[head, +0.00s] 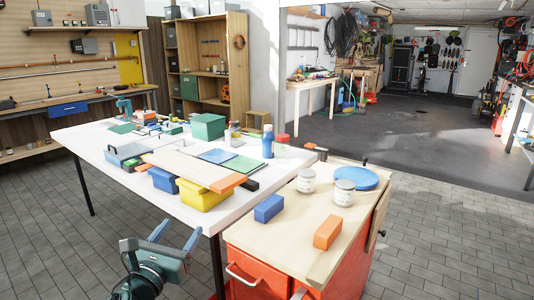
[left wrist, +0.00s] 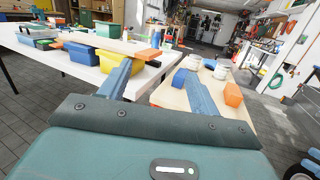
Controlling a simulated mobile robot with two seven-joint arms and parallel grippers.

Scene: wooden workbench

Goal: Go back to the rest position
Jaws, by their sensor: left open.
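My left gripper (head: 176,236) is at the lower left in the head view, in front of the white table's near edge. Its two blue fingers are apart and nothing is between them. It also shows in the left wrist view (left wrist: 158,82), with its fingers pointing toward the white table and the workbench. My right gripper is in neither view. The wooden workbench (head: 290,228) bears a blue block (head: 268,208), an orange block (head: 327,232), two white jars (head: 306,181) (head: 344,193) and a round blue disc (head: 362,178).
The white table (head: 90,140) holds a yellow bin (head: 203,195), a blue bin (head: 164,180), a green box (head: 208,126), boards and a blue bottle (head: 268,141). The workbench has a red cabinet (head: 262,272) below. The tiled floor (head: 440,225) at right is clear.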

